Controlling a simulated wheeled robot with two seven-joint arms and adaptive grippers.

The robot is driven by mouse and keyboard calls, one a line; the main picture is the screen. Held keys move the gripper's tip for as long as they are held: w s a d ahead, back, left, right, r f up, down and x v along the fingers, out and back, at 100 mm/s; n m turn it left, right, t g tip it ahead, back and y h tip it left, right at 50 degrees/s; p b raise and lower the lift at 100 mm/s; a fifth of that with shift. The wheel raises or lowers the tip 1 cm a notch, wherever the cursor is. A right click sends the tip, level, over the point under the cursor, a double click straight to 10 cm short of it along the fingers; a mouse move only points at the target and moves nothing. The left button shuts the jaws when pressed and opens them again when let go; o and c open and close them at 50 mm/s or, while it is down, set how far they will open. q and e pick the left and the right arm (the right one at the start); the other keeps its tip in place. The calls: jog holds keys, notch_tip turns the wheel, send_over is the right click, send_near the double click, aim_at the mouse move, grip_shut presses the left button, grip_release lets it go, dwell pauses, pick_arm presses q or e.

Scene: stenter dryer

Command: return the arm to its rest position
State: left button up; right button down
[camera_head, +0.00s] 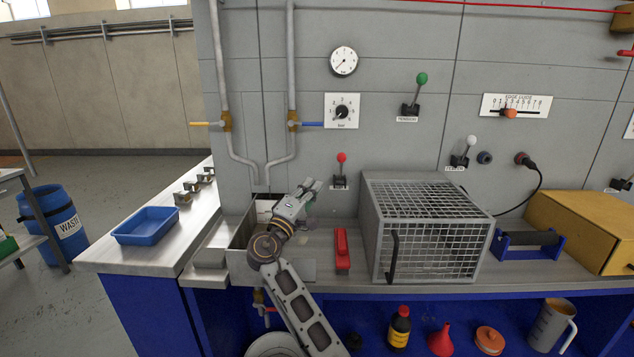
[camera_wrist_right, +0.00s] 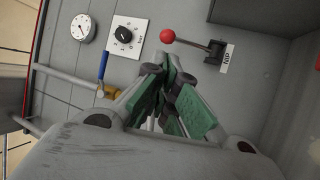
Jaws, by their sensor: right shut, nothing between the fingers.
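My right arm (camera_head: 298,305) rises from the bottom middle of the head view and bends at a dark joint over the bench. My right gripper (camera_head: 312,188) is raised above the counter, near the machine's grey front panel, left of the red-knobbed lever (camera_head: 341,172). In the right wrist view the gripper (camera_wrist_right: 166,92) has its green-padded fingers drawn together with nothing held. The red knob (camera_wrist_right: 168,36) of the lever labelled NIP shows just beyond the fingertips there; I cannot tell whether they touch. My left gripper is not in view.
A wire-mesh cage (camera_head: 430,225) stands right of the arm, with a red-handled item (camera_head: 342,250) between. A blue tray (camera_head: 146,225) sits on the left counter. Pipes with a blue-handled valve (camera_head: 305,124) run up the panel. Bottles and a funnel (camera_head: 440,340) stand on the lower shelf.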

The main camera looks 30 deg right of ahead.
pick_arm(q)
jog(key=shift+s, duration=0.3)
pick_arm(e)
jog(key=shift+s+a+f, duration=0.2)
jog(key=shift+s+a, duration=0.1)
jog(key=shift+a, duration=0.2)
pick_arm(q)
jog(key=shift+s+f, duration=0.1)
